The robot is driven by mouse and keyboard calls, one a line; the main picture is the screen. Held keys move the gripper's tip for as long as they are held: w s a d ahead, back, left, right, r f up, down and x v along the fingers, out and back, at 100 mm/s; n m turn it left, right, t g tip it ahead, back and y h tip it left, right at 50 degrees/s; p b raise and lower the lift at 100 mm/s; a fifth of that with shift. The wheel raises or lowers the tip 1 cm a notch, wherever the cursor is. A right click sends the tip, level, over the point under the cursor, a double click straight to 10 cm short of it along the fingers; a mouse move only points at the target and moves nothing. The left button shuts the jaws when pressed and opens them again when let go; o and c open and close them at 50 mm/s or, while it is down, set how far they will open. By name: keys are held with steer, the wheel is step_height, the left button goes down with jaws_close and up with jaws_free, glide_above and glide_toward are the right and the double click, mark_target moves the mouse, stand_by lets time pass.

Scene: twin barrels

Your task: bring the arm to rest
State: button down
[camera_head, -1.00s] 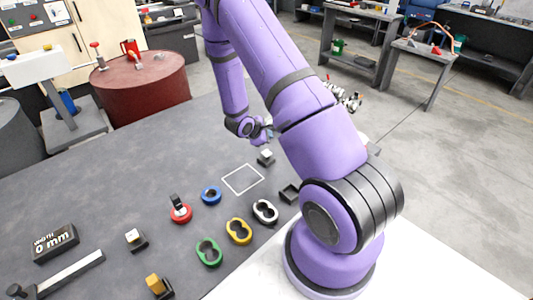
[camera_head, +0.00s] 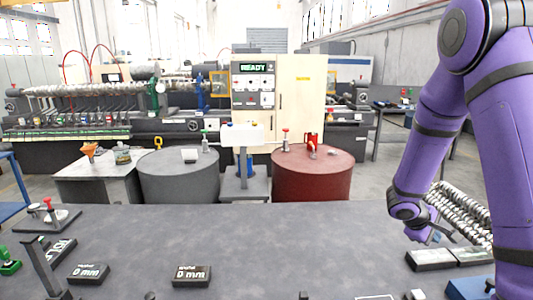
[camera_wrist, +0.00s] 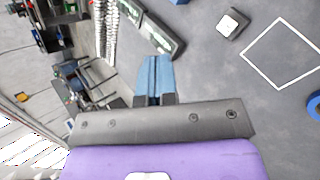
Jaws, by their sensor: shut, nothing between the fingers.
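My purple arm comes down the right side of the head view. My gripper (camera_head: 432,236) hangs over the right part of the grey table (camera_head: 250,240), small and partly dark in that view. In the wrist view my gripper (camera_wrist: 153,75) shows two blue fingers side by side, closed together with nothing held. Below the fingers lies the grey table top, and a long dark block with a pale top (camera_wrist: 150,35) is just beyond the fingertips. I cannot tell the exact height above it.
A white square outline (camera_wrist: 283,53) and a small white-topped block (camera_wrist: 232,24) lie to the right in the wrist view. Two "0 mm" displays (camera_head: 192,276) stand on the table's left half. A grey barrel (camera_head: 180,180) and a red barrel (camera_head: 312,178) stand behind the table.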

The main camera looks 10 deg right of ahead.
steer(key=s+a+r+m+y, duration=0.1)
steer(key=s+a+r+m, duration=0.25)
steer(key=r, duration=0.65)
steer(key=s+a+r+m+t+y, duration=0.2)
steer(key=s+a+r+t+y, duration=0.3)
steer(key=s+a+r, duration=1.2)
steer(key=shift+s+a+r+y, duration=0.15)
steer(key=shift+s+a+y, duration=0.7)
steer(key=shift+s+y, duration=0.75)
